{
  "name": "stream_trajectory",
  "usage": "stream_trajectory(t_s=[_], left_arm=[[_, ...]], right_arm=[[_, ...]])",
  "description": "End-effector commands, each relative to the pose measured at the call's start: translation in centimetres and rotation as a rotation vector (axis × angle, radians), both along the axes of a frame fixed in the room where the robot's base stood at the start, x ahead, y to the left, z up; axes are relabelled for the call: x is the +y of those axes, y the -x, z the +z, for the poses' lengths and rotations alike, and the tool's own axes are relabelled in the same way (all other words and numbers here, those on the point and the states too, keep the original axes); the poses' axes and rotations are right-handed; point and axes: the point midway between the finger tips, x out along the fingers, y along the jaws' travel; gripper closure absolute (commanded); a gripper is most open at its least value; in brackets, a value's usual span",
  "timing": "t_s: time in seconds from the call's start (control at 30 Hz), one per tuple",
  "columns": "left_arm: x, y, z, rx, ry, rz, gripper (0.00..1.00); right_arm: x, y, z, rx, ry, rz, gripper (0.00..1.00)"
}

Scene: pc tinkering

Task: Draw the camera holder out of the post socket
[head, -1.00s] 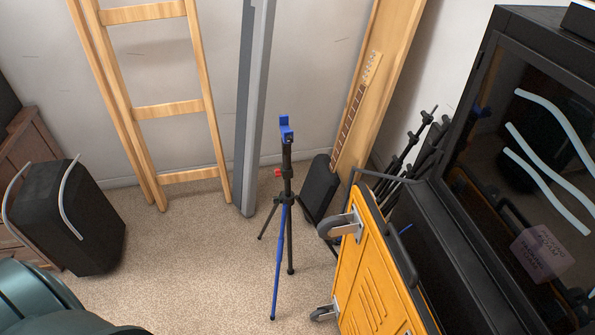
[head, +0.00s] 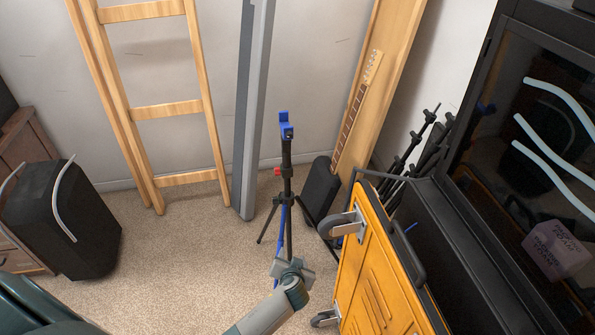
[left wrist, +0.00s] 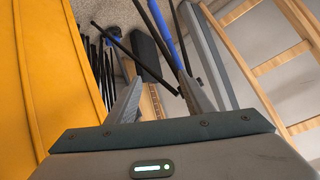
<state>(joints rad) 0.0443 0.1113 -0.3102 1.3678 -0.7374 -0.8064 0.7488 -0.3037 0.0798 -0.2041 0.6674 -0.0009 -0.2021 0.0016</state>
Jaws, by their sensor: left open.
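The blue camera holder (head: 286,126) sits upright on top of the black post (head: 287,158) of a tripod. The tripod stands on the carpet, with one blue leg (head: 277,245) and dark legs. My left gripper (head: 289,268) is low in front of the tripod's legs in the head view, well below the holder, and hides part of the blue leg. In the left wrist view my left gripper (left wrist: 158,95) has its fingers spread apart and empty, with the blue leg (left wrist: 163,28) beyond them. My right gripper is not in view.
A yellow wheeled case (head: 375,275) stands close on the right, beside a black cabinet (head: 480,240). A wooden ladder (head: 165,110) and grey beam (head: 250,120) lean on the wall. A black bag (head: 65,220) is at left. Carpet left of the tripod is clear.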

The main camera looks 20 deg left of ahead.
Motion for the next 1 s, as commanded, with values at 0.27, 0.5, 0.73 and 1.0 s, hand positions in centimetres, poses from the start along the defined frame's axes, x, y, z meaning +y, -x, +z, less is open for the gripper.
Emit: stream_trajectory(t_s=[0.27,0.5,0.73,1.0], left_arm=[[1.2,-6.8,14.1,-0.323,-0.015,0.147,0.53],[2.1,-8.5,24.8,-0.578,0.008,0.261,0.53],[2.4,-9.2,30.5,-0.732,0.023,0.311,0.53],[2.4,-9.5,31.4,-0.758,0.024,0.312,0.53]], right_arm=[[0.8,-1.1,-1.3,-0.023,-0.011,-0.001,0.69],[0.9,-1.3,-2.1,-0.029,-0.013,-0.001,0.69],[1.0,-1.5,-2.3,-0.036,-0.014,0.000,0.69],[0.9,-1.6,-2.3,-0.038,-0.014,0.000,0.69]])
